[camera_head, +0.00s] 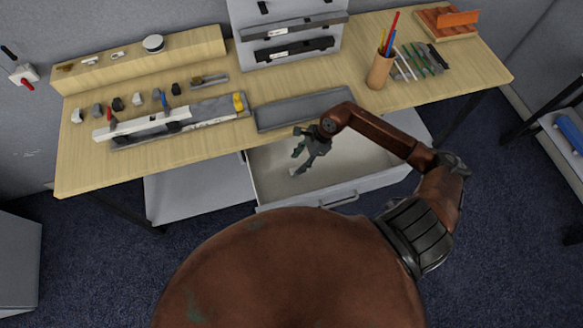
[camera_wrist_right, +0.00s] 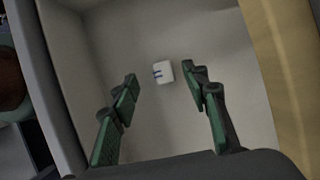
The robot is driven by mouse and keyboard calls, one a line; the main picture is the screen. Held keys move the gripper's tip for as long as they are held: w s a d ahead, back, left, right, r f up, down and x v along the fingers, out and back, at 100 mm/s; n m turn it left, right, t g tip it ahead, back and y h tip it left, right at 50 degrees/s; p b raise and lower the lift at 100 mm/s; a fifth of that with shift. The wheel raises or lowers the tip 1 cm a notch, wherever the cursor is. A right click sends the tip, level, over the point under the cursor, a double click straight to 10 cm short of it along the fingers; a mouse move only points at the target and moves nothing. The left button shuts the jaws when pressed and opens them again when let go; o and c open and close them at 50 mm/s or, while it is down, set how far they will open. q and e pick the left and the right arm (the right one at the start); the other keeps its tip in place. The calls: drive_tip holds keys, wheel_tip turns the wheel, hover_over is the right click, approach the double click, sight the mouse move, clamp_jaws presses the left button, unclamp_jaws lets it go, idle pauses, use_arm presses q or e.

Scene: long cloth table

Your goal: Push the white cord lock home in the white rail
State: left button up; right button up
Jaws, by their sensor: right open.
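My right gripper (camera_head: 298,162) reaches into the open drawer in the head view. Its green fingers (camera_wrist_right: 160,76) are open, with the white block showing between the tips and nothing held. The white rail (camera_head: 140,124) lies at the left of the table, along a grey holder. Whether any slot in it is empty is too small to tell. My left gripper is out of view.
The open drawer (camera_head: 262,182) has raised walls around my right gripper. Several small parts stand behind the rail, including a dark one (camera_head: 117,103). A grey tray (camera_head: 300,110) lies at the table's middle. A pencil cup (camera_head: 380,70) stands to the right.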

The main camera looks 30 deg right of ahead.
sight(295, 170)
wheel_tip(295, 170, down, 3)
drive_tip(key=shift+f, duration=0.1)
drive_tip(key=shift+x, duration=2.3)
drive_tip(key=shift+d, duration=0.15)
drive_tip(key=shift+c, duration=0.4)
clamp_jaws()
